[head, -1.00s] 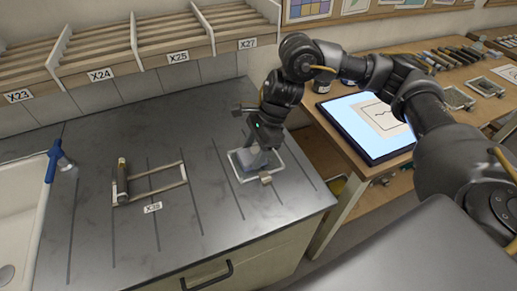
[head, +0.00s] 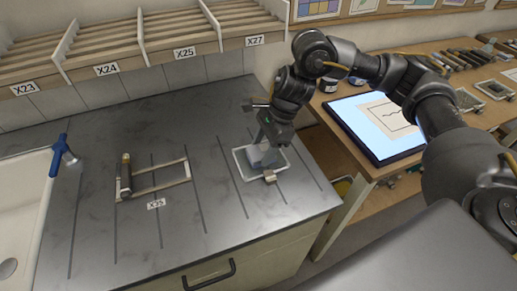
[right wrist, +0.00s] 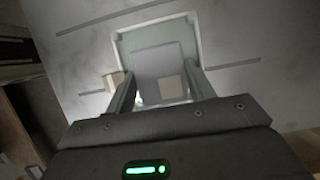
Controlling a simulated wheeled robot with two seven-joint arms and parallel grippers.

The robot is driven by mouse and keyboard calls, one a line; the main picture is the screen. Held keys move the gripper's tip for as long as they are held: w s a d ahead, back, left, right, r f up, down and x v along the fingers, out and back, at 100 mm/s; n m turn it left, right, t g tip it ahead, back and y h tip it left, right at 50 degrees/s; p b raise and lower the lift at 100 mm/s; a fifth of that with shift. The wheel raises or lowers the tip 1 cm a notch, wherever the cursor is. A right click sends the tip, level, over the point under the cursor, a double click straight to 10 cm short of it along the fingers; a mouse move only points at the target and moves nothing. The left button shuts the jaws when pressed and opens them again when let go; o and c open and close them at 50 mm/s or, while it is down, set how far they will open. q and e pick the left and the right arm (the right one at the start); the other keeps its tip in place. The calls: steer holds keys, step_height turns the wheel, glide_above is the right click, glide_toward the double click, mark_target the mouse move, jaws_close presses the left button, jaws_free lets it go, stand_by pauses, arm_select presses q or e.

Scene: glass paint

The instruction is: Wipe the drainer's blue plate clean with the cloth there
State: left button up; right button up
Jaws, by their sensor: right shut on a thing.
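My right gripper (head: 268,146) is over a small pale-rimmed plate (head: 242,167) lying on the dark ribbed drainer top (head: 215,215). The gripper is shut on a flat grey-blue piece (head: 259,157), which looks like the cloth, though its material is unclear. In the right wrist view this grey piece (right wrist: 160,60) sits between the two fingers, in front of the pale plate (right wrist: 129,45). The gripper and the piece hide much of the plate's middle, so I cannot tell how clean it is. A small tan block (head: 270,176) is at the plate's near edge. My left gripper is out of view.
A metal frame with a dark roller-like handle (head: 126,175) lies to the left, by a label. A bench with a lit panel (head: 375,125) stands right. Shelves line the back.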

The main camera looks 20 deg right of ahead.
steer(key=shift+d, duration=0.1)
steer(key=shift+d+b, duration=0.3)
steer(key=shift+d, duration=0.95)
steer(key=shift+a, duration=1.5)
steer(key=shift+f, duration=0.1)
steer(key=shift+a, duration=0.2)
steer(key=shift+w+a, duration=0.1)
steer(key=shift+a, duration=1)
steer(key=shift+d+b, duration=0.5)
steer(key=shift+d, duration=1)
steer(key=shift+s+d, duration=0.2)
steer(key=shift+d, duration=1.05)
steer(key=shift+w+a, duration=0.1)
steer(key=shift+a, duration=1.3)
